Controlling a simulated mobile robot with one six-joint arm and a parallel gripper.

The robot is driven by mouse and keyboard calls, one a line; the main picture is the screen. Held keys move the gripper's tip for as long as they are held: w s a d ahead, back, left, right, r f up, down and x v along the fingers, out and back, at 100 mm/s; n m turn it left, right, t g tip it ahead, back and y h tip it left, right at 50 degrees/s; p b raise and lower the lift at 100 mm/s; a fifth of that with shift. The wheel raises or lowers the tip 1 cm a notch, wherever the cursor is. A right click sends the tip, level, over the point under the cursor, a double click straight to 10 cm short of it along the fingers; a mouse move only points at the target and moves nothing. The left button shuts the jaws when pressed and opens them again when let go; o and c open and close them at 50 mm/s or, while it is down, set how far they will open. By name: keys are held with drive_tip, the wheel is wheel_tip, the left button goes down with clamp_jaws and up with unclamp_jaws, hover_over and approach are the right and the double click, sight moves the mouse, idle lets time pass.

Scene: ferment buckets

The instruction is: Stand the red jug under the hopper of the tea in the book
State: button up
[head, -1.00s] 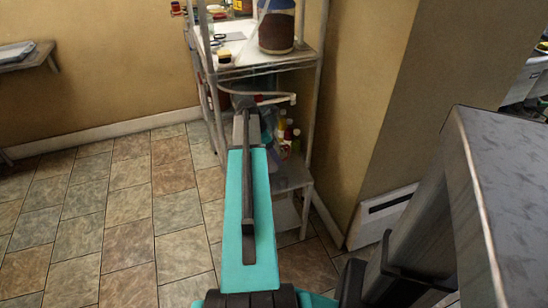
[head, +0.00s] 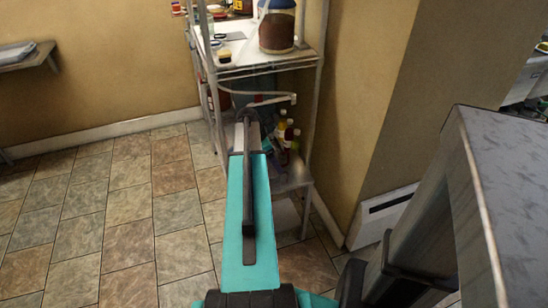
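My teal arm reaches forward to the wire rack, and its dark far end (head: 250,118) is in front of the lower shelf space. My gripper's fingers cannot be made out there, nor whether they hold anything. A dark red thing (head: 222,99) shows partly behind the rack's left posts; I cannot tell if it is the red jug. A large brown container with a blue upper part (head: 277,27) stands on the upper shelf. No hopper or open book can be clearly identified.
The rack's upper shelf (head: 240,60) holds several small items. Bottles (head: 288,137) with coloured caps stand on the lower shelf. A wall corner and a white heater (head: 381,214) are at right. The tiled floor at left is clear, with a side table (head: 28,60) at the far left.

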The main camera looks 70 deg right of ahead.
drive_tip(key=shift+r, duration=0.2)
drive_tip(key=v, duration=1.2)
drive_tip(key=shift+p, duration=0.4)
drive_tip(key=shift+a+f, duration=0.1)
idle(0.4)
